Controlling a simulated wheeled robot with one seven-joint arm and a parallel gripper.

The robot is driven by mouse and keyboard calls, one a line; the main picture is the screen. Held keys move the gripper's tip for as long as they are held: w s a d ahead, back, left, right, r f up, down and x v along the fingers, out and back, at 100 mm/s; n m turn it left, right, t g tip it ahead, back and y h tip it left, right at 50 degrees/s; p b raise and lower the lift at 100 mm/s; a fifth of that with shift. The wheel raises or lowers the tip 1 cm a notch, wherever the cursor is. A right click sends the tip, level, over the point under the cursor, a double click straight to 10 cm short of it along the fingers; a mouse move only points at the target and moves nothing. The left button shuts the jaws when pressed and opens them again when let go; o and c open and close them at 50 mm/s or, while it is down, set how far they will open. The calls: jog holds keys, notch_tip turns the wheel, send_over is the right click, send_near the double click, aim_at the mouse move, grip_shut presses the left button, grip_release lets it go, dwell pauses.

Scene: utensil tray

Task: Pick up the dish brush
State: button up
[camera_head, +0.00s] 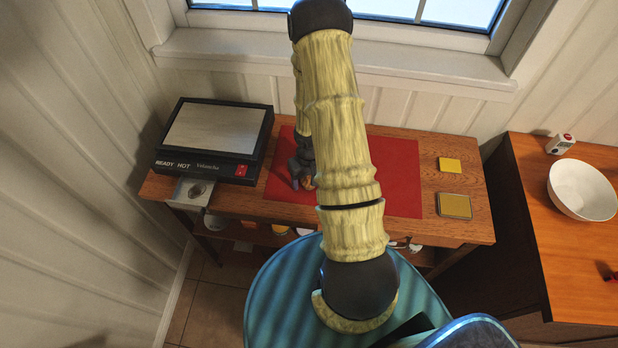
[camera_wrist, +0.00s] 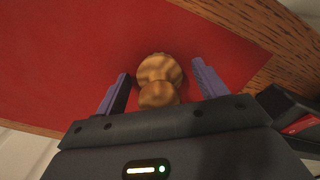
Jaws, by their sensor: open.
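The dish brush (camera_wrist: 159,72) shows in the wrist view as a round, wooden, knobbed shape seen from above over the red mat (camera_wrist: 60,60). My gripper (camera_wrist: 160,76) is open, with one finger on each side of it and red visible between the fingers and the wood. In the head view, a small brown part of the brush (camera_head: 309,183) shows beside my gripper (camera_head: 302,182), on the left part of the red mat (camera_head: 400,185). My arm hides much of the mat there. The brush's lower part is hidden.
A black hot plate (camera_head: 215,140) marked "READY HOT" stands left of the mat, and its corner shows in the wrist view (camera_wrist: 292,118). A yellow sponge (camera_head: 450,165) and a yellow-topped flat item (camera_head: 454,206) lie right. A white bowl (camera_head: 582,190) is on the right-hand counter.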

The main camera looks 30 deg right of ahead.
jog(key=c, duration=1.1)
notch_tip(320, 180, up, 10)
jog(key=shift+r, duration=0.1)
jog(key=shift+o, duration=1.2)
jog(key=shift+c, duration=0.5)
